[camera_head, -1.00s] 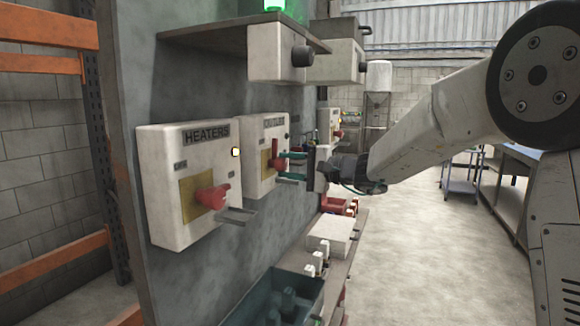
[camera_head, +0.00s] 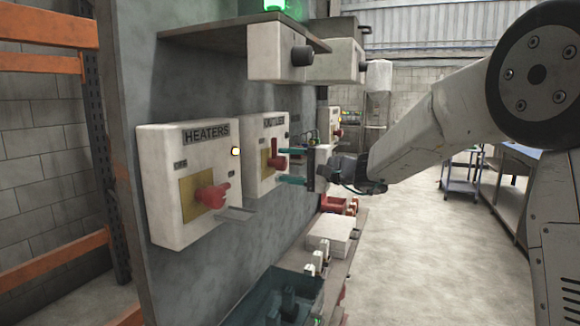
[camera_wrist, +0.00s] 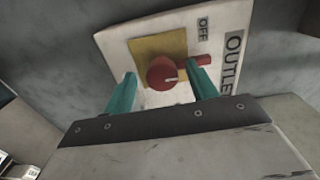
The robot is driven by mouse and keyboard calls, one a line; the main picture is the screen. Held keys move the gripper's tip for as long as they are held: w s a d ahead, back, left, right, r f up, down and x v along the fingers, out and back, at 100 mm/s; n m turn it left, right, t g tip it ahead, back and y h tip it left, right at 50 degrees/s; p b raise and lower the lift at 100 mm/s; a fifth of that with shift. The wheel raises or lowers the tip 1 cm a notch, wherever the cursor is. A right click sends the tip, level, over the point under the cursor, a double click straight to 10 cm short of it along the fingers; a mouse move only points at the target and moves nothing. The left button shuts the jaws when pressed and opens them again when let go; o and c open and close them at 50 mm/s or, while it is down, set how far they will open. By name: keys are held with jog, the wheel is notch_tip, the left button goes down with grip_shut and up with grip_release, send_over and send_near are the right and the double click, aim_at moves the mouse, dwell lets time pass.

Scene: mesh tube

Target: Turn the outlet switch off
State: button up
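The outlet switch is a white box (camera_head: 256,178) on the grey panel, labelled OUTLET, with a red rotary handle (camera_head: 274,152) on a yellow plate. The handle points up toward the box's title. In the wrist view, the handle (camera_wrist: 190,62) points right, toward the OUTLET lettering, and the OFF mark (camera_wrist: 204,24) sits above it. My gripper (camera_head: 287,165) is open, with its teal fingers reaching toward the switch front. In the wrist view, my gripper (camera_wrist: 165,80) has the knob between its fingers, and the right finger overlaps the handle. Contact cannot be told.
The HEATERS box (camera_head: 190,225), with its own red handle (camera_head: 212,195), is nearer on the same panel. A shelf (camera_head: 225,42) with boxes (camera_head: 335,62) is above. A teal bin (camera_head: 275,300) and white block (camera_head: 332,232) are below.

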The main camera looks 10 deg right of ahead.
jog(key=v, duration=0.7)
jog(key=shift+s+d, duration=0.2)
jog(key=shift+d, duration=0.15)
